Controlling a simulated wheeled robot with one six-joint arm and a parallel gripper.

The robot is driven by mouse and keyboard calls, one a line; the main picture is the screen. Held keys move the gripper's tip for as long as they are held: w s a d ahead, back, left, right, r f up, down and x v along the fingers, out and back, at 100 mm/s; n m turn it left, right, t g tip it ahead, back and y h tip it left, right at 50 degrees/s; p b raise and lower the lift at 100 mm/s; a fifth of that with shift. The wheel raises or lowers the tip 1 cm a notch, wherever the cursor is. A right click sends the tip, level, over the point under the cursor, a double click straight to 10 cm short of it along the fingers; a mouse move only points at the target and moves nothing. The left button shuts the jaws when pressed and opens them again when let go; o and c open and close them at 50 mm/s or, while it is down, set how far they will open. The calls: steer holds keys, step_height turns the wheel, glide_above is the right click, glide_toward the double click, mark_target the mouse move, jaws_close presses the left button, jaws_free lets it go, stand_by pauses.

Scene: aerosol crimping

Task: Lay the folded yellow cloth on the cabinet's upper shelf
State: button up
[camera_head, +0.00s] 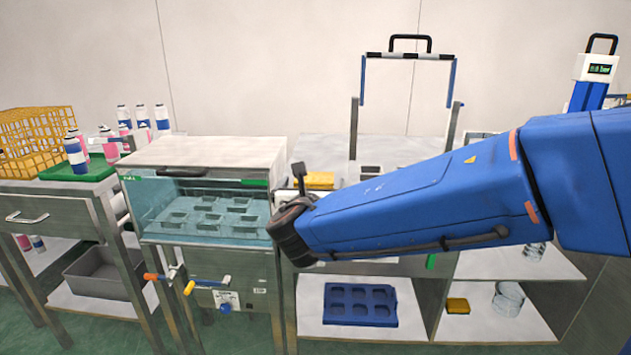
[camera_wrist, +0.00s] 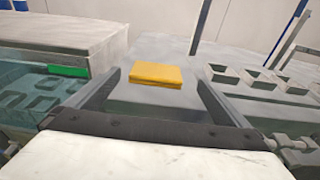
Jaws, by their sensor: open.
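The folded yellow cloth (camera_wrist: 156,74) lies flat on the grey worktop, between and beyond my fingertips in the wrist view. In the head view the yellow cloth (camera_head: 316,179) shows partly behind my gripper. My gripper (camera_wrist: 155,97) is open and empty, its two dark fingers apart on either side of the near worktop. In the head view my gripper (camera_head: 299,182) is largely hidden by my blue arm. The cabinet under the worktop has shelves; a second yellow piece (camera_head: 458,305) lies on its lower right shelf (camera_head: 495,323).
A water bath with a glass front (camera_head: 205,212) stands just left of my gripper. A blue tray (camera_head: 360,304) lies on the lower shelf. Grey square fixtures (camera_wrist: 258,78) sit right of the cloth. A frame with a black handle (camera_head: 410,42) rises behind the worktop. Clear jars (camera_head: 508,298) stand lower right.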

mark_target(314, 178)
steer(key=w, duration=0.3)
steer(key=w+f, duration=0.1)
steer(key=w, duration=0.1)
steer(key=shift+w, duration=0.2)
steer(key=shift+w+a+f, duration=0.1)
steer(key=shift+w+f, duration=0.2)
steer(key=shift+w, duration=0.4)
steer(key=shift+w+d+f, duration=0.1)
steer(key=shift+w+f, duration=0.15)
steer(key=shift+w, duration=0.5)
steer(key=shift+w+a+f, duration=0.1)
steer(key=shift+w+f, duration=0.2)
steer(key=shift+w, duration=0.8)
steer(key=shift+c, duration=0.6)
steer(key=c, duration=0.9)
